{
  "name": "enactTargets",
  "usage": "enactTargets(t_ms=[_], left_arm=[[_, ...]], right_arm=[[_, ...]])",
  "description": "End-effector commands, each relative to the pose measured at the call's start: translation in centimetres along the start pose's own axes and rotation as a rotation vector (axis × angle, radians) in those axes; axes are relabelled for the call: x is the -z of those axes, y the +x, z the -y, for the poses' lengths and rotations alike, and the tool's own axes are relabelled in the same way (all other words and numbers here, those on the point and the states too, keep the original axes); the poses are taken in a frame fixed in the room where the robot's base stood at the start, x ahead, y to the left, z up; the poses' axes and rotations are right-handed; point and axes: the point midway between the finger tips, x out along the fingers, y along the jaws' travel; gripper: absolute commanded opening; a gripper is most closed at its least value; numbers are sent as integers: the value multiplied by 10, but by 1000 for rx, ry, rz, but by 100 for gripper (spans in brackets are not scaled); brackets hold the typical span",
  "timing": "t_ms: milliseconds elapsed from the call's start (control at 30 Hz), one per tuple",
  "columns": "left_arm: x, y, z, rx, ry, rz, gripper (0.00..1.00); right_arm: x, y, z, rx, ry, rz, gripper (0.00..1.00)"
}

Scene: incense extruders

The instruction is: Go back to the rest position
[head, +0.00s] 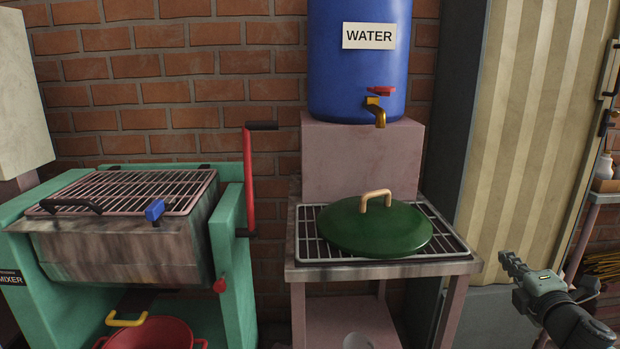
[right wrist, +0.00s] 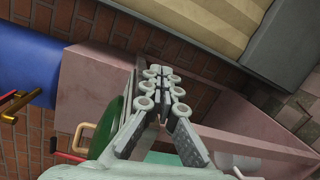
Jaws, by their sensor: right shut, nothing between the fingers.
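My right gripper (head: 512,263) is at the lower right of the head view, in front of the beige corrugated panel and to the right of the stand with the green lid. It is shut and empty, apart from everything around it. In the right wrist view its fingers (right wrist: 160,75) are together, with the pink stand behind them. My left gripper is in neither view.
A green lid (head: 377,230) lies on a rack on the pink stand (head: 462,268). A blue water barrel (head: 340,75) with a tap stands behind it. The green mixer (head: 229,235) with its red crank is at left. A shelf (head: 601,197) stands at far right.

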Motion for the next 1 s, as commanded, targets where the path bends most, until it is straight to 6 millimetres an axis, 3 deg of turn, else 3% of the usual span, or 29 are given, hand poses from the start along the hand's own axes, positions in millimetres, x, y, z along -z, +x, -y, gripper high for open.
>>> enactTargets(t_ms=[33,100,200,300,500,733,1000], left_arm=[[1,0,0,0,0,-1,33],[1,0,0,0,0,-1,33],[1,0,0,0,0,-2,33],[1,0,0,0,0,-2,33],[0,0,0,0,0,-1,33],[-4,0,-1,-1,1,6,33],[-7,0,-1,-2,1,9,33]], right_arm=[[-13,-11,38,87,67,51,0],[-32,-28,85,198,165,133,0],[-56,-61,148,345,284,259,0],[-76,-95,196,460,373,375,0],[-101,-156,259,618,479,560,0],[-121,-222,308,753,552,746,0],[-30,-256,361,856,781,749,0]])
